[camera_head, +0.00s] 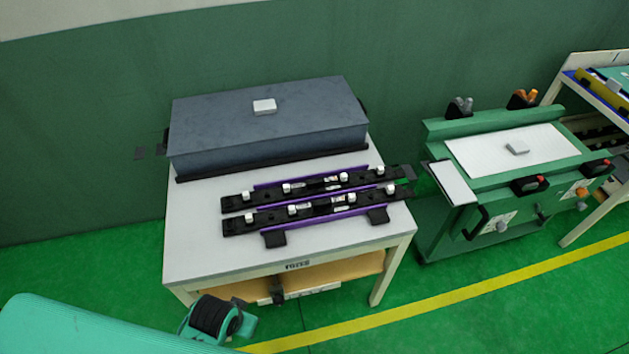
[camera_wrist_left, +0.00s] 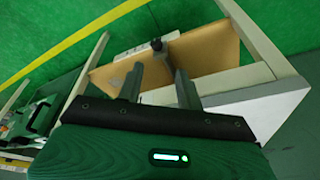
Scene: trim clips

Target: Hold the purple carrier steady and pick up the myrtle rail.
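Two long black rails with white knobs, a rear one (camera_head: 315,185) and a front one (camera_head: 318,208), lie parallel on the purple carrier (camera_head: 350,214) on a white table. The carrier shows as purple strips beneath and behind the rails. Neither rail is clearly myrtle in colour, so I cannot tell which is meant. My left gripper (camera_head: 243,306) is low in front of the table, below the top and apart from carrier and rails. In the left wrist view, its two grey fingers (camera_wrist_left: 160,85) are spread and empty, facing the table's lower shelf. My right gripper is not in view.
A dark grey box (camera_head: 270,130) with a small white block stands behind the rails on the white table (camera_head: 195,225). A green workstation (camera_head: 515,160) stands to the right. The table's brown lower shelf (camera_head: 340,270) is below. The table top's left front is clear.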

